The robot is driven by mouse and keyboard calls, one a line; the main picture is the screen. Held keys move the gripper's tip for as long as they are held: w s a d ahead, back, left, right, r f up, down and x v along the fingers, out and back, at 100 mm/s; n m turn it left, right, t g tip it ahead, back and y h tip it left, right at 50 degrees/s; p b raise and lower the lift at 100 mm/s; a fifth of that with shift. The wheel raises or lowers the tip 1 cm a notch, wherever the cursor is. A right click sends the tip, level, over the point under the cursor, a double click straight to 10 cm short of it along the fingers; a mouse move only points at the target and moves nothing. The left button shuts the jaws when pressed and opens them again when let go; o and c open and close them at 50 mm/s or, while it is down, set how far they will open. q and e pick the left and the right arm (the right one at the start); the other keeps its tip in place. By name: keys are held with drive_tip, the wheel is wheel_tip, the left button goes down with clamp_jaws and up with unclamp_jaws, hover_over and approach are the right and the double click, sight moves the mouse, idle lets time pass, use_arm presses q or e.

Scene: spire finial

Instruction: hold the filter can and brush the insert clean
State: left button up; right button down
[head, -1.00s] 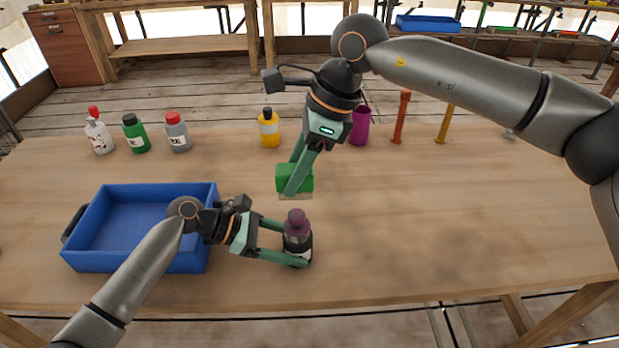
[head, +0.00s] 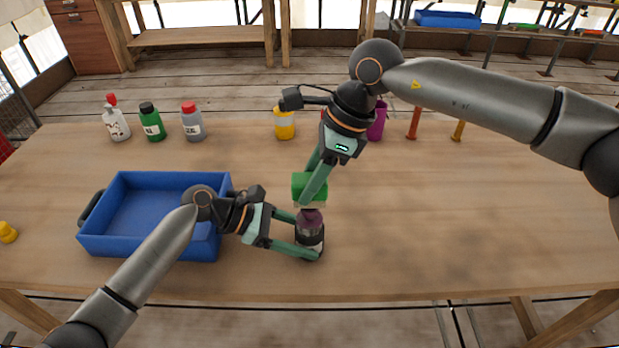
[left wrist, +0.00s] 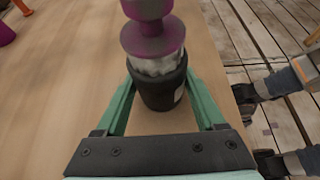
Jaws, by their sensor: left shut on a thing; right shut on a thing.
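The dark filter can (head: 309,242) stands upright on the table near the front edge. It also shows in the left wrist view (left wrist: 163,92). The purple insert (head: 311,217) sticks up out of the can; in the left wrist view the insert (left wrist: 152,40) has a wide disc above pale, whitish material. My left gripper (head: 308,238) is shut on the can from the left, one finger on each side. My right gripper (head: 312,184) is shut on a green brush (head: 309,188), right above the insert. The brush's pale underside is at the insert's top; I cannot tell whether they touch.
A blue tray (head: 100,243) stands empty at the left. A small yellow object (head: 8,232) lies far left. The table's right side is clear.

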drive_tip(key=shift+f, duration=0.6)
idle(0.6)
drive_tip(key=shift+w, duration=0.1)
drive_tip(key=shift+w, duration=0.4)
drive_tip(key=shift+s+f, duration=0.1)
drive_tip(key=shift+s, duration=1)
drive_tip(key=shift+w, duration=1.1)
drive_tip(key=shift+s, duration=0.1)
drive_tip(key=shift+s, duration=0.95)
drive_tip(key=shift+w, duration=1.05)
drive_tip(key=shift+s, duration=1.1)
